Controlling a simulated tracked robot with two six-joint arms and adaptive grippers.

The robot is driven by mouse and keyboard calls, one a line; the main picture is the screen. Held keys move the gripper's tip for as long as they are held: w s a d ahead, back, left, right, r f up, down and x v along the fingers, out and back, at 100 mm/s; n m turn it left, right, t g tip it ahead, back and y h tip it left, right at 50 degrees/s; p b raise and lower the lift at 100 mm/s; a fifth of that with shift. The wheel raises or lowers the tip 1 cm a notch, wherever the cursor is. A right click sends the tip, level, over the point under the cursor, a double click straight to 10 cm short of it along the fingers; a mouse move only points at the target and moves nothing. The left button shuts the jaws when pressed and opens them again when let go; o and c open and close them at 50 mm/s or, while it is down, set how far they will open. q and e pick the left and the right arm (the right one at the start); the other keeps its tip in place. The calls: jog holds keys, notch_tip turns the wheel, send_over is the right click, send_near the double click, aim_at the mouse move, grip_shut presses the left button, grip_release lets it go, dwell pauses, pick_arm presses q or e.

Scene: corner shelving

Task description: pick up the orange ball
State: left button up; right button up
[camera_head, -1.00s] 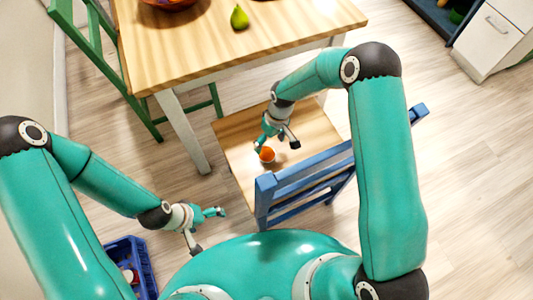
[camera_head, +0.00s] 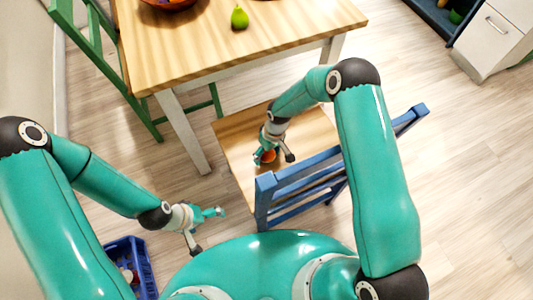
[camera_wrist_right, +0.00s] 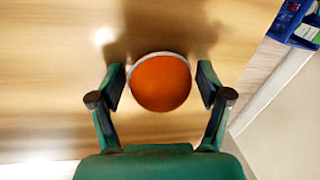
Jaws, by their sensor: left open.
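The orange ball (camera_head: 269,156) is on the wooden seat of the blue chair (camera_head: 232,133). In the right wrist view the orange ball (camera_wrist_right: 161,82) has a pale rim showing around its upper edge, perhaps a small dish. My right gripper (camera_head: 274,158) is over the seat at the ball. In the wrist view its open fingers (camera_wrist_right: 160,88) stand on either side of the ball, with a narrow gap on each side. In the head view the fingers partly hide the ball. My left gripper (camera_head: 207,228) is open and empty, low at the left, away from the chair.
The chair's blue backrest (camera_head: 300,178) stands between my body and the seat. A blue crate (camera_head: 124,241) is on the floor at lower left. Floor at right is clear.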

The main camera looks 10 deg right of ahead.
jog(key=c, duration=0.8)
jog(key=shift+r, duration=0.1)
